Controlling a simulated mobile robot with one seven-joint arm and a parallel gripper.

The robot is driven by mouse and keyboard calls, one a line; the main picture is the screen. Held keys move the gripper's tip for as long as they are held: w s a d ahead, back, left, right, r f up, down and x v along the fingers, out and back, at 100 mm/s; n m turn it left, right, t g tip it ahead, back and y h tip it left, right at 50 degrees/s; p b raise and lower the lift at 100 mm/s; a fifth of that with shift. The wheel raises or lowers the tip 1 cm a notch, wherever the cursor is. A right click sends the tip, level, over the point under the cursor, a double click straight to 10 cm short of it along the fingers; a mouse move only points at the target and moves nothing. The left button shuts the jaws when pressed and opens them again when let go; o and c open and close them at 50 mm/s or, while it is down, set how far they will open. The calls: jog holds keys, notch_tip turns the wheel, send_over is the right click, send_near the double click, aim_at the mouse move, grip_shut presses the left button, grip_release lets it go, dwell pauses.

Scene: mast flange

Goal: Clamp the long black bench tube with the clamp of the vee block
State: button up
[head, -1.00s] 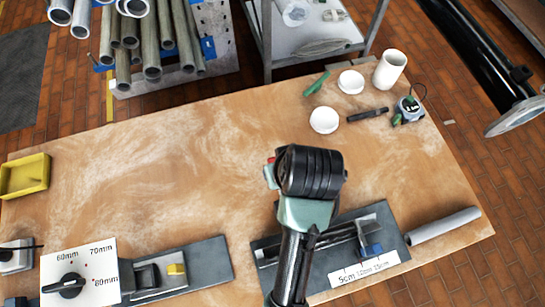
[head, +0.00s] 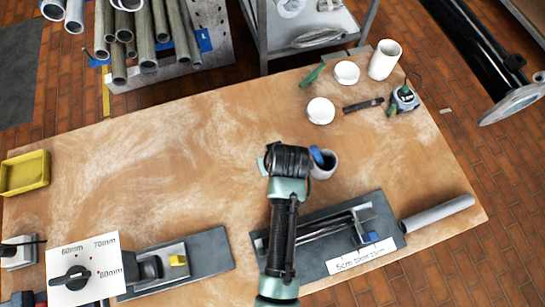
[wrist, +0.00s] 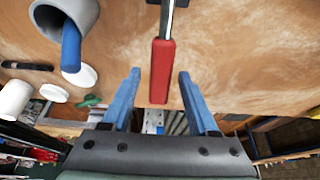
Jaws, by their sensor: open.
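My gripper (wrist: 156,95) is open, its two blue fingers apart. In the wrist view a red handle (wrist: 162,70) on a metal rod lies between the fingers, seemingly touching neither; it looks like a clamp lever. In the head view my arm covers this spot, so the handle and any vee block under it are hidden. I cannot pick out the long black bench tube with certainty. Dark bars (head: 325,229) lie along a slate plate (head: 386,207) with a centimetre scale, partly behind my arm.
A grey cup (head: 330,168) holding a blue rod stands close right of my gripper. A pale grey tube (head: 438,214) lies at the right edge. A dial box (head: 85,268) and yellow tray (head: 24,173) are at left. The middle left of the wooden bench (head: 170,150) is clear.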

grip_shut()
dwell(1.4)
